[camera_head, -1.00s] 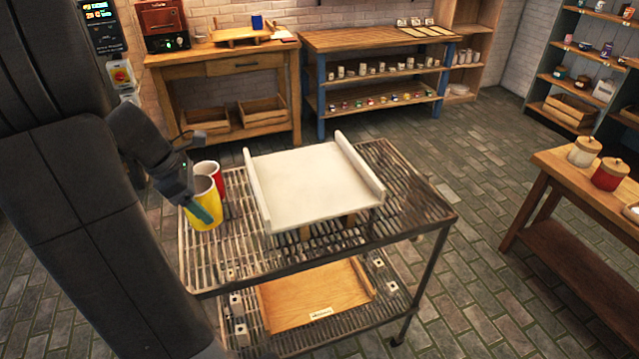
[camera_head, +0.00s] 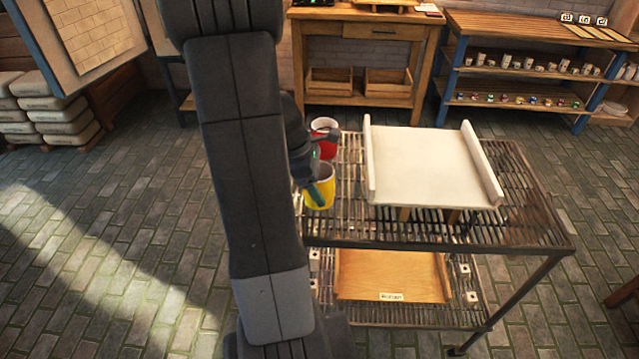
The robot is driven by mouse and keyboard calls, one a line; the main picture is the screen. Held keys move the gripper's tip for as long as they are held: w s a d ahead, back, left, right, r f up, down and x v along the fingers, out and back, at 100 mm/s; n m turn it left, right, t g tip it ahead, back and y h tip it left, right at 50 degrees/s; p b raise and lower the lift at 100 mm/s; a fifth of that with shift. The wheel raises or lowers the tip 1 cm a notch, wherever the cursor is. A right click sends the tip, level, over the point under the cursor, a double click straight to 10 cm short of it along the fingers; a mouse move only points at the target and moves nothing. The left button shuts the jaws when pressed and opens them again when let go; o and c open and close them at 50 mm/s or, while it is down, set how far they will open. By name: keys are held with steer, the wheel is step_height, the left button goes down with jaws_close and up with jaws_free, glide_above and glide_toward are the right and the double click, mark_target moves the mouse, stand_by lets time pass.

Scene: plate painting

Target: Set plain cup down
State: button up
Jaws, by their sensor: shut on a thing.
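A yellow cup (camera_head: 322,188) with a pale inside is upright at the left end of the wire rack top of a metal cart (camera_head: 520,225). Part of the cup is hidden by the gripper. I cannot tell whether the cup's base touches the rack. A red cup (camera_head: 325,150) with a pale inside stands just behind the yellow one, partly hidden by my gripper. No pattern shows on either cup.
A white tray-like stand (camera_head: 430,165) with raised sides takes up the middle of the cart top, right of the cups. A wooden bench (camera_head: 365,40) and a shelf of small cups (camera_head: 530,65) stand behind.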

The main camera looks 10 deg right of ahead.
steer(key=o, duration=1.1)
steer(key=shift+f, duration=0.1)
steer(key=shift+o, duration=0.2)
steer(key=v, duration=1.2)
steer(key=shift+p, duration=0.4)
